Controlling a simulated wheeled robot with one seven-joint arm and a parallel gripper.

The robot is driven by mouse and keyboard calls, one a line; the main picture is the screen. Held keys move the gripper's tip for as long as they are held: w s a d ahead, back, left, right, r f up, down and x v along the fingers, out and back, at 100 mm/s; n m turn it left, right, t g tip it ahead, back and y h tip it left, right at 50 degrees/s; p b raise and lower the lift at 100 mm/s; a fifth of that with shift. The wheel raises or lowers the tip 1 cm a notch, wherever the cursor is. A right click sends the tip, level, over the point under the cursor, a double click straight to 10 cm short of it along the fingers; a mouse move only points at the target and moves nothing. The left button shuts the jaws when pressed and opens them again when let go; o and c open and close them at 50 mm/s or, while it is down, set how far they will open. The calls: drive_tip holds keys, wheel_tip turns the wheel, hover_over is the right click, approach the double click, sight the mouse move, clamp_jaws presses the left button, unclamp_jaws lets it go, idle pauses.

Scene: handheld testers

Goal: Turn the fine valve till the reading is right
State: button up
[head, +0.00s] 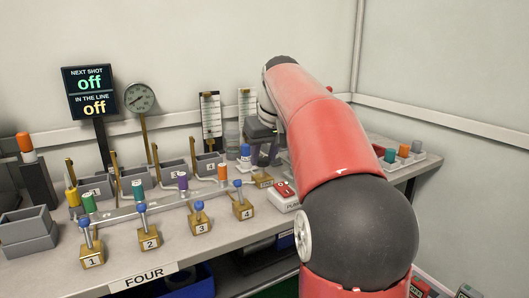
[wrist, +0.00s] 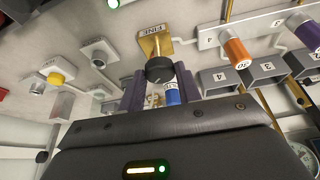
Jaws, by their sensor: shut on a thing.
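The fine valve (wrist: 154,42) is a brass block labelled FINE with a round black knob (wrist: 159,70), in the wrist view. My gripper (wrist: 160,82) has its two dark purple fingers on either side of this knob and is shut on it. A blue capped cylinder (wrist: 173,94) shows just beyond the knob, between the fingers. In the head view my red arm reaches to the back of the bench and hides most of the valve area. The round dial gauge (head: 139,97) stands at the back; its needle is too small to read exactly. The dark display (head: 90,91) shows "off" on both lines.
Brass valves numbered 1 to 4 with blue handles, such as valve 3 (head: 200,218), line the bench front. A grey rack of bins (head: 137,177) stands behind them. A red-and-white pump box (head: 284,196) sits close beside my arm. Coloured capped cylinders (head: 403,151) stand at right.

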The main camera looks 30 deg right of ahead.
drive_tip(key=shift+a+r+m+h+p, duration=0.2)
drive_tip(key=shift+m+h+p, duration=0.25)
drive_tip(key=shift+m, duration=0.55)
drive_tip(key=shift+f+m+p, duration=0.2)
drive_tip(key=shift+m+p, duration=0.1)
drive_tip(key=shift+m, duration=0.5)
drive_tip(key=o, duration=1)
drive_tip(key=shift+c, duration=0.2)
drive_tip(key=shift+r, duration=0.15)
drive_tip(key=p+v, duration=0.1)
drive_tip(key=v, duration=0.6)
drive_tip(key=shift+r, duration=0.25)
drive_tip(key=shift+s+a, duration=0.1)
drive_tip(key=shift+a, duration=0.05)
